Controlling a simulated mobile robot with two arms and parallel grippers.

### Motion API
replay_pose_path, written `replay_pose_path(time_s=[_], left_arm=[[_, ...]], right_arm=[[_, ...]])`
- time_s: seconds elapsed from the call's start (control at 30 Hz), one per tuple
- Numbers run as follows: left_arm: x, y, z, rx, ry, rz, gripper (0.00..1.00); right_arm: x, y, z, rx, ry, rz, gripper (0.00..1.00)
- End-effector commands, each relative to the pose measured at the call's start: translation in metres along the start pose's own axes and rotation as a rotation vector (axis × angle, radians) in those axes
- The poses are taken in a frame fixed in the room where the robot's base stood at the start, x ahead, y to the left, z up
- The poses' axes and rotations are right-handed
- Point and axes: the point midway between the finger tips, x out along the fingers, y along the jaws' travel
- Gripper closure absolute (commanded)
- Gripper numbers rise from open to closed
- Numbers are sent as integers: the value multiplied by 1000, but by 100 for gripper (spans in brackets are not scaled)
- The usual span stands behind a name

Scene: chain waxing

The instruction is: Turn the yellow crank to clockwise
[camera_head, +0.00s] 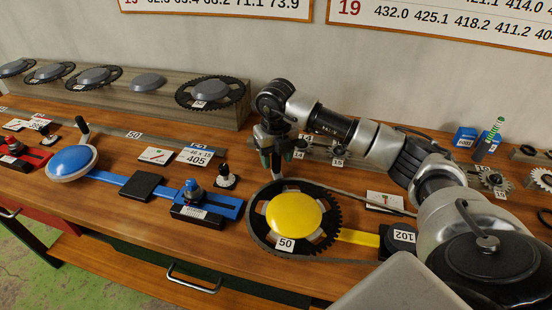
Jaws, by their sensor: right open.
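The yellow crank has a domed yellow disc (294,217) in the middle of a black toothed chainring (335,208) with a "50" tag. A yellow bar (358,237) runs from it to the right, to a black block (402,238) tagged 102. My right gripper (272,165) points down over the far left rim of the chainring, fingers open. A narrow upright piece shows at its fingertips; I cannot tell whether it is the crank's handle or whether the fingers touch it. My left gripper is out of view.
A blue disc (72,160) with an upright dark handle and a blue bar (140,185) lies left on the wooden bench. Spare chainrings (210,92) sit on a grey shelf behind. Small sprockets and blue boxes (465,137) stand at the right.

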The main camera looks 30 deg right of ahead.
Motion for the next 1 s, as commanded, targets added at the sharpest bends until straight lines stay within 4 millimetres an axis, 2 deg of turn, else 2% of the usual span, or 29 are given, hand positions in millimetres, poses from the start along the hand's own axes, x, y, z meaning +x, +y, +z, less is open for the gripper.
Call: replay_pose_path(time_s=[0.2,0.47,0.8,1.0], left_arm=[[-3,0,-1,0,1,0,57],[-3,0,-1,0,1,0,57],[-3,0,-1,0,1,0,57],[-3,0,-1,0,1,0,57]], right_arm=[[16,0,0,0,-1,1,49],[18,0,0,0,-1,1,49],[17,0,0,0,-1,1,100],[17,0,0,0,-1,1,100]])
